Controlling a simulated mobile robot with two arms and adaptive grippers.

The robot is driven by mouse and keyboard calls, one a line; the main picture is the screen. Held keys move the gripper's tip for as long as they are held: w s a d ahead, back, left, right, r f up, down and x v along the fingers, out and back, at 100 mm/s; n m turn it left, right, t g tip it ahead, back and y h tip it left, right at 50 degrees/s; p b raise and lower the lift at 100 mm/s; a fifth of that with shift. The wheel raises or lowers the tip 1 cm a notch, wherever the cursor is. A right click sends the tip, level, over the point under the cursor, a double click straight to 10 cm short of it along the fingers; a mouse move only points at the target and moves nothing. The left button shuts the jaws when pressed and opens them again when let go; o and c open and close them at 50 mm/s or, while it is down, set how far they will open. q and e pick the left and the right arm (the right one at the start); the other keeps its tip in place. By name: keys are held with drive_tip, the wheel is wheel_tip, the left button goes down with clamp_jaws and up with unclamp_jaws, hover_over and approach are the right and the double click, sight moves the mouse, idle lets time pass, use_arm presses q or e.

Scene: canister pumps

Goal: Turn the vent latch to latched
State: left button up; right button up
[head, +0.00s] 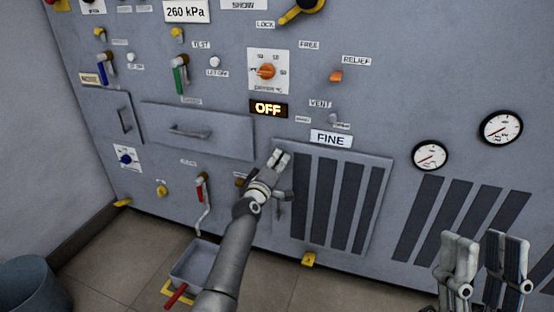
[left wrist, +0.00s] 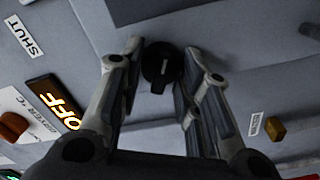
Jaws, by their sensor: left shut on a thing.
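In the head view my left gripper (head: 282,156) is at the panel, below the lit OFF display (head: 268,109) and beside the top left corner of the louvred FINE panel (head: 332,160). It hides the knob there. My right gripper (head: 482,272) is open and empty at the lower right.
A drawer with a handle (head: 190,132) is left of my left gripper. A red-handled lever (head: 201,192) and a grey tray (head: 190,268) are lower left. Two gauges (head: 430,155) (head: 500,127) are at the right. Open floor lies below the panel.

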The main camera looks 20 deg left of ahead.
use_arm(q)
drive_tip(key=n, duration=0.2)
drive_tip(key=shift+n, duration=0.3)
drive_tip(key=shift+a+f+n+p, duration=0.1)
drive_tip(key=shift+n+p, duration=0.35)
drive_tip(key=shift+n, duration=0.95)
use_arm(e)
drive_tip(key=shift+w+a+f+g+h, duration=0.15)
drive_tip(key=shift+w+f+g+h, duration=0.15)
drive_tip(key=shift+w+f+g, duration=0.55)
drive_tip(key=shift+w+a+f+g+h, duration=0.15)
drive_tip(key=shift+w+f+g+h, duration=0.3)
drive_tip(key=shift+w, duration=0.65)
drive_tip(key=shift+f, duration=0.25)
use_arm(q)
drive_tip(key=o, duration=1)
use_arm(e)
drive_tip(key=shift+w, duration=0.1)
